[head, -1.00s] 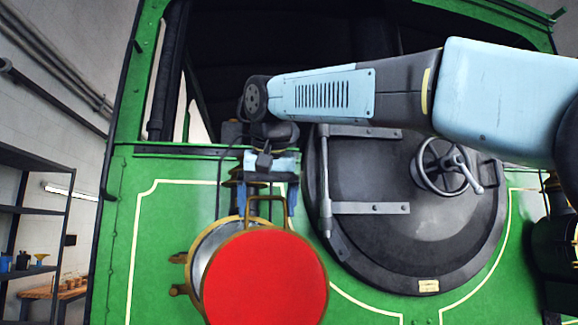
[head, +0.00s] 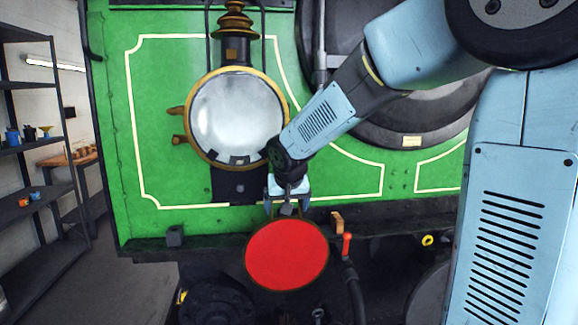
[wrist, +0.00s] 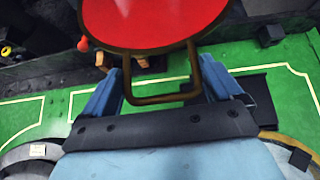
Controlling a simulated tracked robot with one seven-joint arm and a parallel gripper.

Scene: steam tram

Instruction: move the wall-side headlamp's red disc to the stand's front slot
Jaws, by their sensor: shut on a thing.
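The red disc (head: 287,255) has a thin brass rim and hangs below my gripper (head: 287,205), facing the head camera. In the wrist view the disc (wrist: 150,18) fills the top, and its brass loop handle (wrist: 163,99) lies between the two blue fingers of my gripper (wrist: 158,70). My gripper is shut on this handle. The wall-side headlamp (head: 237,115), on the green tram front, shows its bare pale glass inside a brass ring. The disc is below and to the right of it, clear of it. I cannot make out the stand or its front slot.
A red-handled lever with a hose (head: 347,245) and a brass block (head: 337,221) are just right of the disc. The dark buffer beam (head: 200,243) runs behind it. Shelves (head: 25,145) and a wooden bench (head: 75,157) stand at the left. Open floor (head: 130,285) lies lower left.

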